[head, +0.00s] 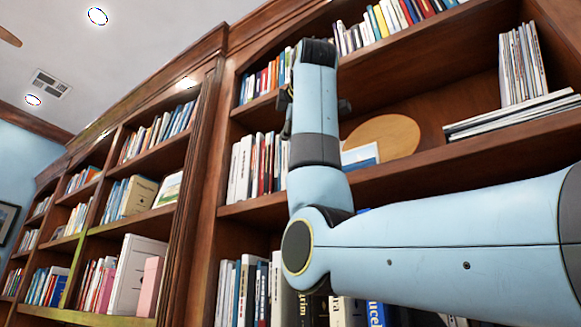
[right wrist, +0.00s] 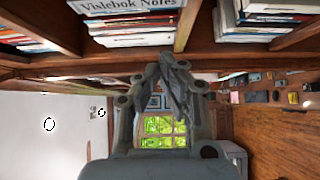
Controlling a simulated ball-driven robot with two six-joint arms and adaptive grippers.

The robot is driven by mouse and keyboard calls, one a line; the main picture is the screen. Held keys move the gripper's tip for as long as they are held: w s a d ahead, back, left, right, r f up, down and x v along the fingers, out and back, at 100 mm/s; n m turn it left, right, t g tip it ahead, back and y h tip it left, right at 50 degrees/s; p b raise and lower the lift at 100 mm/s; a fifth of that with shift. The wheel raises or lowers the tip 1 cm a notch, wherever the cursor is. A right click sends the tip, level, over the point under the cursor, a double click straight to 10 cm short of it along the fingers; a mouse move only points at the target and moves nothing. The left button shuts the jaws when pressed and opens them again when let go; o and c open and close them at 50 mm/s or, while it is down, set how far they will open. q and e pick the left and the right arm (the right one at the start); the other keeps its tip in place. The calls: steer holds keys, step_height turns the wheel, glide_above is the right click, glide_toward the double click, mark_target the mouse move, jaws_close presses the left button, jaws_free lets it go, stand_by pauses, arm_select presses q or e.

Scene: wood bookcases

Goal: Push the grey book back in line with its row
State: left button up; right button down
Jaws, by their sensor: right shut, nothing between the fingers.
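My right gripper (right wrist: 174,72) is shut and empty in the right wrist view, its fingers together in front of the shelves. In the head view it is mostly hidden behind my raised right wrist; only dark edges of it (head: 286,98) show, near the upper shelf rows. I cannot single out the grey book for sure. A pale grey cover lettered "Vislebok Notes" (right wrist: 128,5) shows at the top of the right wrist view, apart from the fingers. My right arm hides part of the shelf rows in the head view. My left gripper is not in view.
A wood bookcase (head: 222,215) with several filled shelves stands ahead, and another (head: 180,185) runs off to the left. A round wooden plate (head: 392,136), a small framed picture (head: 360,157) and stacked magazines (head: 515,113) share a shelf. Open floor (right wrist: 270,130) shows in the wrist view.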

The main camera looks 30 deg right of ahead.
steer(key=s+d+p+x, duration=0.1)
steer(key=d+p+x, duration=0.1)
steer(key=p+x, duration=0.5)
steer(key=x, duration=0.6)
steer(key=shift+d, duration=0.2)
steer(key=shift+s+r, duration=0.1)
